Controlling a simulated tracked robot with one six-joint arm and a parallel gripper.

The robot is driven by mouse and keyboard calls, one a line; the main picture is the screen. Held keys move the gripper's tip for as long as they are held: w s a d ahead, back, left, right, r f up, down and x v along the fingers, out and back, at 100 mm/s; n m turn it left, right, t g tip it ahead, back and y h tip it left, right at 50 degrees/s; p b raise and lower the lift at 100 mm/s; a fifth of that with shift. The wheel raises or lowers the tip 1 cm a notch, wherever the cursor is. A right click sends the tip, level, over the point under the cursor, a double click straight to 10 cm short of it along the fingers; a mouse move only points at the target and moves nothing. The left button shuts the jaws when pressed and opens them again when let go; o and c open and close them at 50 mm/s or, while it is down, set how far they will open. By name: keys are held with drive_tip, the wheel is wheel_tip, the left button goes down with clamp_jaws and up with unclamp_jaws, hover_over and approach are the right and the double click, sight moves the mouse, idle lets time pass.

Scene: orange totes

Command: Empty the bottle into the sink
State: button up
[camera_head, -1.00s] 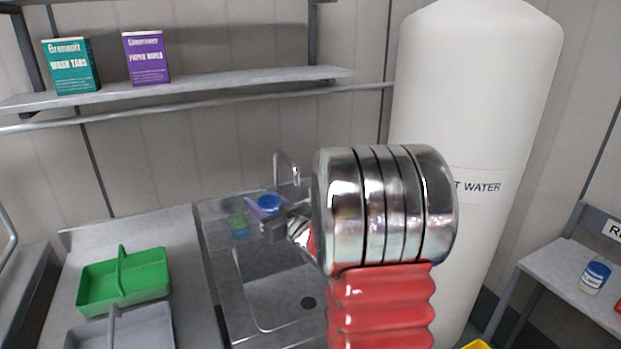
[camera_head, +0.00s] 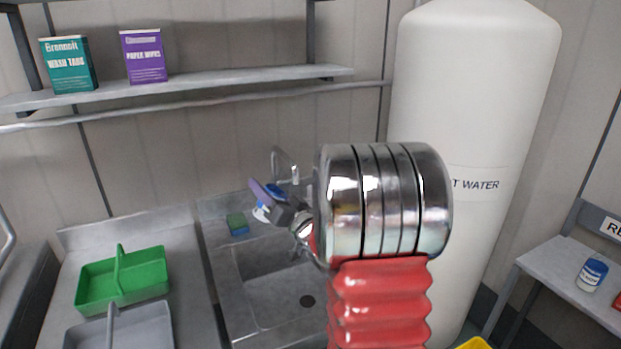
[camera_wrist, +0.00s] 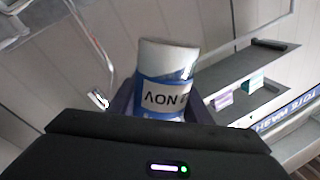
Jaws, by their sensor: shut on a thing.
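A small white and blue bottle (camera_wrist: 166,88) with a dark-lettered label is between my gripper's fingers in the wrist view. In the head view the bottle (camera_head: 262,212) shows as a small white and blue patch, partly hidden by the fingers, and looks tilted. My gripper (camera_head: 268,196) is shut on it, above the back part of the sink (camera_head: 265,290). The steel sink has a basin with a dark drain (camera_head: 307,300). Part of the basin is hidden behind my arm. I cannot see whether anything flows from the bottle.
A tap (camera_head: 284,163) stands behind the gripper. A green and blue sponge (camera_head: 238,224) lies on the sink's back ledge. A green caddy (camera_head: 122,280) and a grey caddy (camera_head: 120,330) stand at left. A white water tank (camera_head: 470,110) stands at right; a shelf (camera_head: 200,82) runs above.

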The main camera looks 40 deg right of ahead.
drive_tip(key=shift+d+r+m, duration=0.25)
drive_tip(key=shift+r+m, duration=0.2)
drive_tip(key=shift+m, duration=0.25)
wheel_tip(320, 180, up, 6)
drive_tip(key=m+h+p, duration=0.1)
drive_tip(key=m+h, duration=0.3)
drive_tip(key=m, duration=0.7)
drive_tip(key=shift+s+d+r+m+t, duration=0.15)
drive_tip(key=shift+d+r+m+t, duration=0.1)
drive_tip(key=shift+m+t, duration=0.05)
drive_tip(key=shift+d+r+m+h+p, duration=0.15)
drive_tip(key=shift+r+m+h, duration=0.2)
drive_tip(key=shift+m, duration=0.4)
drive_tip(key=shift+d+r+m+h+p, duration=0.15)
drive_tip(key=shift+r+m, duration=0.25)
drive_tip(key=shift+m, duration=0.35)
drive_tip(key=shift+a+r+m, duration=0.25)
drive_tip(key=shift+m, duration=0.15)
drive_tip(key=shift+d+r+m+h, duration=0.1)
drive_tip(key=shift+r+m+h, duration=0.15)
drive_tip(key=shift+m+h, duration=0.25)
drive_tip(key=shift+s+d+r+m+g+p, duration=0.1)
drive_tip(key=shift+r+m+g+p, duration=0.1)
drive_tip(key=shift+m, duration=0.15)
drive_tip(key=shift+d+r+m+g+p, duration=0.1)
drive_tip(key=shift+m+g+p, duration=0.1)
drive_tip(key=shift+m, duration=0.15)
